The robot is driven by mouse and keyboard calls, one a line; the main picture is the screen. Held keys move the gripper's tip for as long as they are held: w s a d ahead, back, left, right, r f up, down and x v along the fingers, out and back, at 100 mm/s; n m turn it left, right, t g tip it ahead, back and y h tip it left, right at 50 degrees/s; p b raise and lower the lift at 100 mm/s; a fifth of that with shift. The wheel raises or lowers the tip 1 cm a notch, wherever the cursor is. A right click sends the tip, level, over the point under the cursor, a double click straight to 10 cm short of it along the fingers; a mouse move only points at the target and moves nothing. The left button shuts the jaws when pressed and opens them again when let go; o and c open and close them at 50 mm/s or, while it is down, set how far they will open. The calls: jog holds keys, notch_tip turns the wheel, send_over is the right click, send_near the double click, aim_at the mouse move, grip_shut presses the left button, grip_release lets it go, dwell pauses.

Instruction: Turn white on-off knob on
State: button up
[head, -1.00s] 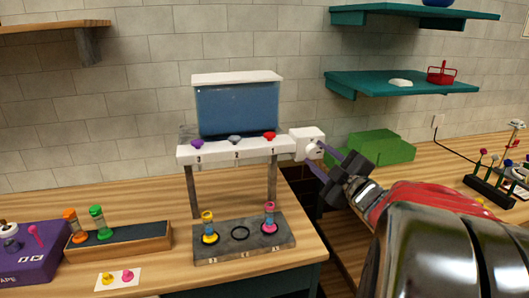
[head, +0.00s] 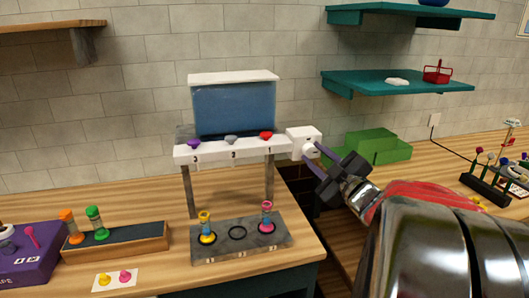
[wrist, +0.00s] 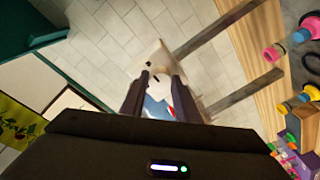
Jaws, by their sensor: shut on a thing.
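A dispenser with a blue tank (head: 236,108) stands on the wooden table. A white housing (head: 300,138) is at the right end of its white front bar (head: 226,151). The white on-off knob (head: 308,149) is on this housing's right part and is mostly hidden by my fingers. My gripper (head: 314,155) reaches it from the right, with its fingers shut on the knob. In the wrist view, white surface shows between and beyond my gripper's fingers (wrist: 161,83). The knob's exact angle cannot be read.
Below the bar, a grey holder (head: 268,240) carries a yellow and a pink vial, with an empty ring between. Teal shelves (head: 400,82) hang above right. A flower rack (head: 487,186) is at far right.

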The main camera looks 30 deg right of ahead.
jog(key=shift+a+f, duration=0.1)
jog(key=shift+f, duration=0.05)
jog(key=o, duration=1)
jog(key=shift+o, duration=0.2)
jog(key=shift+s, duration=0.15)
jog(key=s+a, duration=0.2)
jog(key=s, duration=1.1)
jog(key=shift+s+a, duration=0.15)
jog(key=shift+s, duration=0.05)
jog(key=shift+f, duration=0.15)
